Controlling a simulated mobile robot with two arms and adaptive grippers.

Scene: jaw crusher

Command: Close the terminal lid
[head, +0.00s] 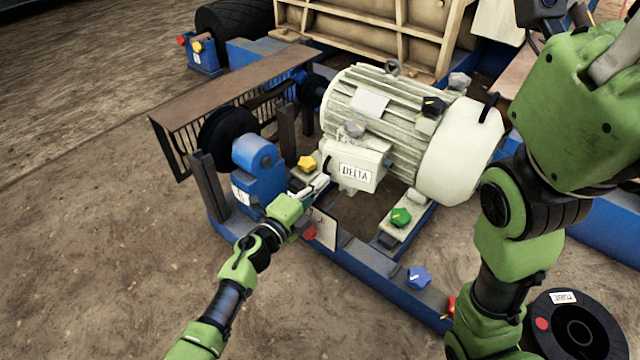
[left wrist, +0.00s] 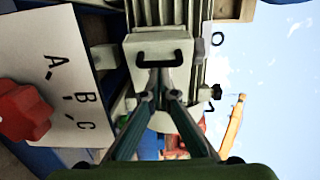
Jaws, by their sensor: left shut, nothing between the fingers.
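A pale terminal box (head: 366,158) with a DELTA label sits on the side of the ribbed motor (head: 388,112). In the left wrist view a pale panel of the box (left wrist: 140,45) with a dark handle (left wrist: 176,51) is straight ahead. I cannot tell how far the lid stands open. My left gripper (head: 323,181) is shut and empty, just at the box's lower left. In the left wrist view its fingertips (left wrist: 158,88) meet at the handle; I cannot tell whether they touch. My right arm rises at the right, its gripper out of view.
A white card with letters (left wrist: 50,75) and a red knob (left wrist: 22,110) are beside the left gripper. Yellow (head: 307,163), green (head: 400,217) and blue (head: 419,277) knobs lie on the frame. A black reel (head: 575,325) is at lower right. Bare ground is open at left.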

